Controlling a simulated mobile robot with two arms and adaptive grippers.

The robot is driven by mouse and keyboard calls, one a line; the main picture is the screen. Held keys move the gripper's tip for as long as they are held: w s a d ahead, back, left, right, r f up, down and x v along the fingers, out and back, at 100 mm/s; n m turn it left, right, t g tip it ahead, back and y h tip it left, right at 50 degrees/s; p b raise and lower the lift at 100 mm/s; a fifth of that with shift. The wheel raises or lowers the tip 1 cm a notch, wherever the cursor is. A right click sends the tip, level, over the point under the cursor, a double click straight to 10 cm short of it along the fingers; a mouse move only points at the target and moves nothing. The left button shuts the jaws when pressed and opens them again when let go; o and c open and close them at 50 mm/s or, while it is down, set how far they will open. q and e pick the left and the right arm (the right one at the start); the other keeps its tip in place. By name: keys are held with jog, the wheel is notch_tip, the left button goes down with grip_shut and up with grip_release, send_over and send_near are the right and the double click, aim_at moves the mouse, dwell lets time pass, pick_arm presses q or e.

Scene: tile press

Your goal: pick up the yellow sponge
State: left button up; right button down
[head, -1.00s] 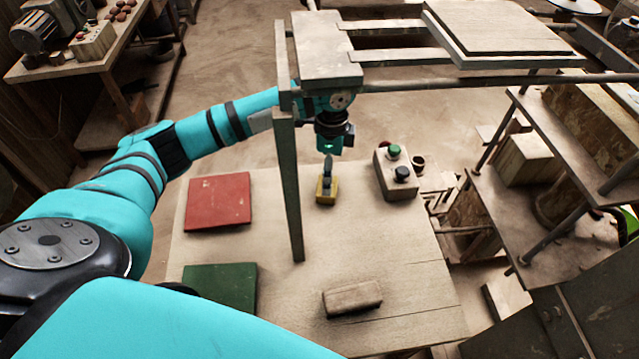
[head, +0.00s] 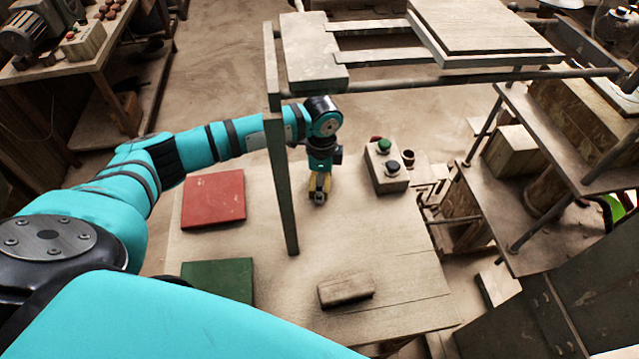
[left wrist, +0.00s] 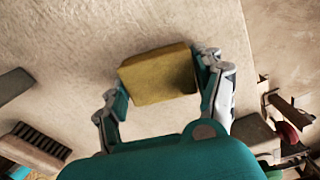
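The yellow sponge (head: 313,183) lies on the pale wooden table (head: 360,235), mostly covered by my left gripper (head: 318,190) in the head view. In the left wrist view the sponge (left wrist: 158,75) sits slightly tilted between the two fingers of my left gripper (left wrist: 162,88). The fingers are apart, one on each side of the sponge. The right-hand finger is very close to the sponge's edge; I cannot tell whether it touches. The left-hand finger is beside the near left corner. My right gripper is not in view.
A metal frame with an upright post (head: 280,180) stands just left of my gripper. A button box (head: 386,165) stands at right. The table's middle is clear.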

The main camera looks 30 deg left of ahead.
pick_arm(q)
jog(key=c, duration=0.4)
jog(key=shift+r, duration=0.15)
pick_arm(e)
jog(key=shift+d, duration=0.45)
pick_arm(q)
notch_tip(320, 180, up, 8)
jog(key=shift+r+b, duration=0.25)
jog(key=shift+b, duration=0.4)
jog(key=r+n+p, duration=0.1)
jog(key=n+p, duration=0.1)
jog(key=p, duration=0.2)
jog(key=shift+r+n, duration=0.2)
jog(key=shift+n, duration=0.2)
notch_tip(320, 180, down, 6)
jog(key=shift+w+f+p, duration=0.1)
jog(key=shift+f+p, duration=0.1)
jog(key=shift+p, duration=0.5)
jog(key=shift+f, duration=1.8)
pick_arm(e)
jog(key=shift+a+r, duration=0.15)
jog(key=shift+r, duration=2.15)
